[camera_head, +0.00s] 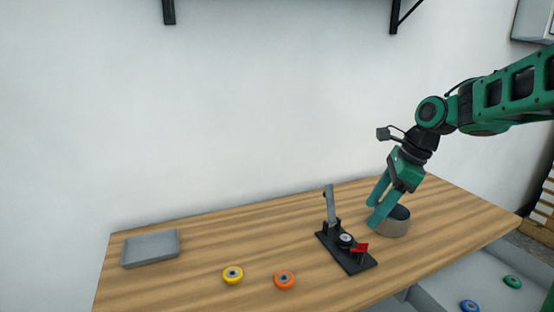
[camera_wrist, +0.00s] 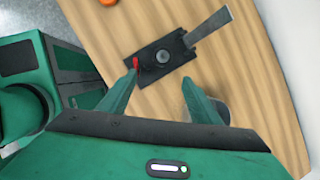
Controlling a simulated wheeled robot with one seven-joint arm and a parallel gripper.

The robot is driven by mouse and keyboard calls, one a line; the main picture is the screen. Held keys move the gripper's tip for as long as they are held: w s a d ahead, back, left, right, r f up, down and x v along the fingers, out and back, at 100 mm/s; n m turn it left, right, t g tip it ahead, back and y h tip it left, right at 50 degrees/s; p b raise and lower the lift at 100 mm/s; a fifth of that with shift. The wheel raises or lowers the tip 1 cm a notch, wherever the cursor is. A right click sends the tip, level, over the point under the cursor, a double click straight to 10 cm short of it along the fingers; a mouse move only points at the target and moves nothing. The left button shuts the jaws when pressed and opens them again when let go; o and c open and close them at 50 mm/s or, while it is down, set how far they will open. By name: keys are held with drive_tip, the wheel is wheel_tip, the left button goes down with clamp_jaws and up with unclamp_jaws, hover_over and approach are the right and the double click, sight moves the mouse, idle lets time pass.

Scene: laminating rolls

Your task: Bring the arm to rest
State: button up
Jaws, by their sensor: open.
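My gripper (camera_head: 377,206) is open and empty at the right side of the wooden table, reached down by my green arm. Its two fingers also show spread apart in the wrist view (camera_wrist: 160,95). In the head view the fingers are in front of a round brown-grey container (camera_head: 392,228) with a dark top. I cannot tell whether they touch it. In the wrist view the container (camera_wrist: 222,110) is mostly hidden behind the right finger.
A black lever press (camera_head: 345,250) with a red part stands left of my gripper; it also shows in the wrist view (camera_wrist: 165,60). A yellow roll (camera_head: 233,275) and an orange roll (camera_head: 284,280) lie near the front. A grey tray (camera_head: 150,248) is at the left. The table's middle back is clear.

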drive_tip(key=s+d+f+n+h, duration=0.1)
drive_tip(key=s+d+f+n, duration=0.1)
drive_tip(key=s+n, duration=0.3)
drive_tip(key=s+d+f+n+g+h, duration=0.1)
drive_tip(key=s+d+n, duration=0.4)
drive_tip(key=s, duration=0.9)
drive_tip(key=s+d+f+n+g+h, duration=0.1)
drive_tip(key=s+d+f+n, duration=0.2)
drive_tip(key=s, duration=0.6)
drive_tip(key=d+n, duration=0.1)
drive_tip(key=n, duration=0.1)
drive_tip(key=shift+s+d+f+n+h, duration=0.15)
drive_tip(key=shift+d+f+n+h, duration=0.1)
drive_tip(key=shift+n+h, duration=0.05)
drive_tip(key=shift+c, duration=0.6)
